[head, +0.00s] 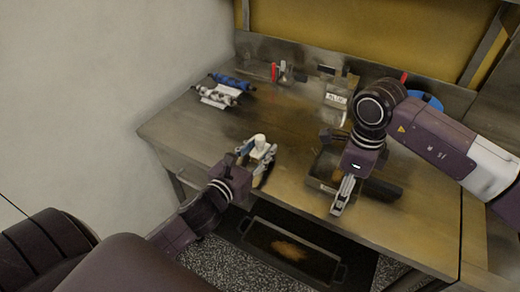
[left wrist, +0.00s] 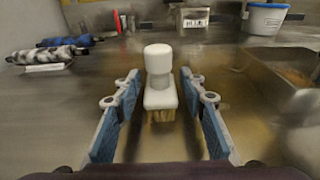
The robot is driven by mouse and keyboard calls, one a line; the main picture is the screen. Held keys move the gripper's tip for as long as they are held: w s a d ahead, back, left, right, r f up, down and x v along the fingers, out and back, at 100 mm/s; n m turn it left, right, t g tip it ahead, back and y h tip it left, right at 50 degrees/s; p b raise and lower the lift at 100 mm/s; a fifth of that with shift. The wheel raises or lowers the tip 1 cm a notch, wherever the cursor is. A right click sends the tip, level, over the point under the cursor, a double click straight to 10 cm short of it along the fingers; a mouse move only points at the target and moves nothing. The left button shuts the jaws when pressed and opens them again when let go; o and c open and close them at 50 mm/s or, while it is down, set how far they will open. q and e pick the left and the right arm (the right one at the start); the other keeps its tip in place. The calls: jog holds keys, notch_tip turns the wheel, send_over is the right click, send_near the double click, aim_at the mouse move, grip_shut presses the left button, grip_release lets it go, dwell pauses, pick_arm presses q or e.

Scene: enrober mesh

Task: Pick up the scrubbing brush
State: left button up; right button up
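The scrubbing brush has a white knob, a white block and tan bristles. It stands upright on the metal table; in the left wrist view the brush (left wrist: 160,98) is in the middle, and in the head view its white knob (head: 259,141) shows. My left gripper (head: 257,155) is open, with one blue-padded finger on each side of the brush. In the left wrist view the left gripper (left wrist: 160,115) shows a gap between each finger and the brush. My right gripper (head: 343,195) points down by the dark tray; its finger spacing is unclear.
A dark tray (head: 318,183) with brown residue lies right of the brush. Rolls on a white holder (head: 217,96) lie at the back left. A labelled container (head: 338,92) and a blue-rimmed bucket (left wrist: 265,18) stand at the back. Another tray (head: 292,250) sits below the table.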

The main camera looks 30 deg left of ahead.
aim_at(260, 137)
pick_arm(q)
grip_shut()
notch_tip(260, 137, up, 10)
jog(key=shift+r, duration=0.1)
notch_tip(260, 137, down, 10)
jog(key=shift+r, duration=0.1)
dwell(0.9)
